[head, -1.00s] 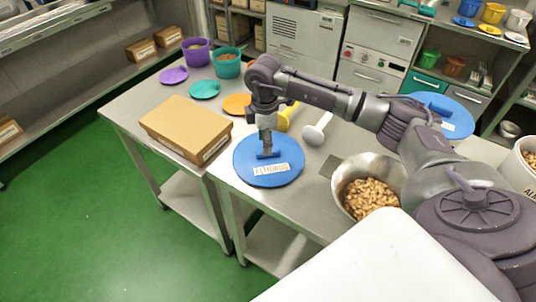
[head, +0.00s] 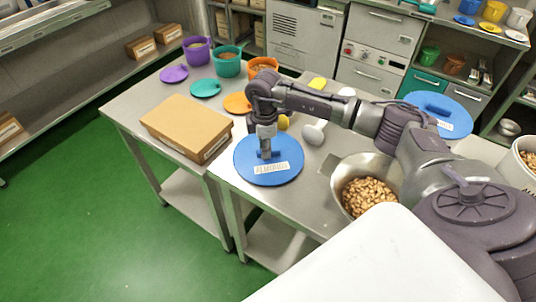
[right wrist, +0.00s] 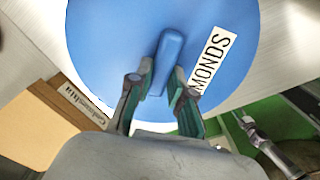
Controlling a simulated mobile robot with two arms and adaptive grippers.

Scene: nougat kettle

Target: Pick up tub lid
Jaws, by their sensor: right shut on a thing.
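The round blue tub lid (head: 247,178) with an ALMONDS label lies at the front edge of the steel table. In the right wrist view the lid (right wrist: 105,45) fills the upper middle, with a raised blue handle bar (right wrist: 166,62) across its centre. My right gripper (head: 266,153) stands over the lid, pointing down. In the right wrist view its two fingers (right wrist: 158,92) straddle the near end of the handle, shut on it. I cannot tell any gap between lid and table.
A cardboard box (head: 185,125) sits left of the lid. A steel bowl of nuts (head: 368,190) and a white-headed tool (head: 314,133) are to the right. Another blue lid (head: 455,123) lies at the far right. Coloured tubs and small lids stand at the back left.

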